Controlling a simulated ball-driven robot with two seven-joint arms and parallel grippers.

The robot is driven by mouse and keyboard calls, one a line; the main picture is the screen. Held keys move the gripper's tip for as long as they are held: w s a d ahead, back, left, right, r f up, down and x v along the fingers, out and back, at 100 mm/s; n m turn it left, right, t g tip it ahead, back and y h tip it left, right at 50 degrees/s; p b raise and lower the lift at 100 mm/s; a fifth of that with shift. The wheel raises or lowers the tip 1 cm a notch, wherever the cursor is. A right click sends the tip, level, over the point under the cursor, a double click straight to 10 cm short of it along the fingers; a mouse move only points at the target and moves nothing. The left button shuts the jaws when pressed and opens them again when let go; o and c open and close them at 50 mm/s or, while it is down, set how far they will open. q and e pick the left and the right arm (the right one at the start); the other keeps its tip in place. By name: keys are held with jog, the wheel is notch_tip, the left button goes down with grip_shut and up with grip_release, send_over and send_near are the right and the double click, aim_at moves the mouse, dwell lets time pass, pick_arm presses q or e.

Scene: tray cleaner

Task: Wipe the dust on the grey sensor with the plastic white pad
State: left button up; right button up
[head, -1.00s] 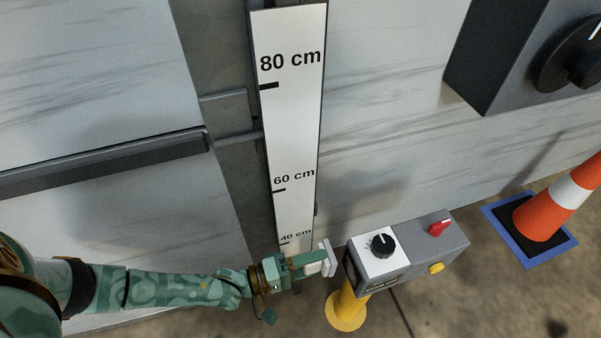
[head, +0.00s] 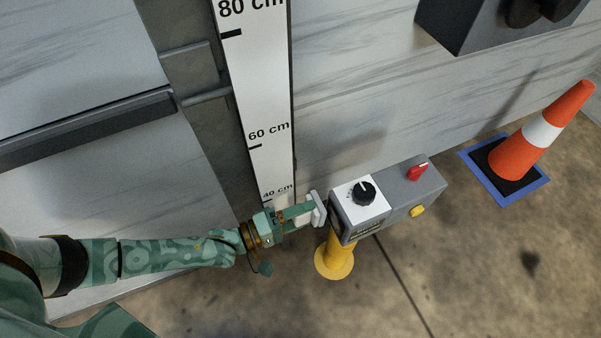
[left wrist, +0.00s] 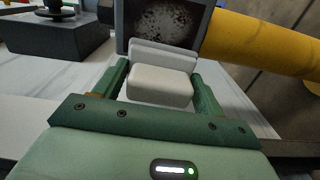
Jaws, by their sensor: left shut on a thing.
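My left gripper (head: 302,211) is shut on the white pad (head: 318,208), just left of that end face. In the left wrist view the pad (left wrist: 160,82) sits between the green fingers, overlapping the panel's lower edge. I cannot tell whether it touches. My right gripper is not in view.
A white height scale (head: 262,110) stands on the wall behind my left gripper. An orange cone (head: 520,155) stands on a blue-edged base at the right. A dark box (head: 480,25) with a knob hangs at the upper right. The floor right of the yellow post (head: 334,262) is open.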

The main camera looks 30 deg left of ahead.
pick_arm(q)
jog(key=shift+x, duration=0.8)
jog(key=shift+s, duration=0.1)
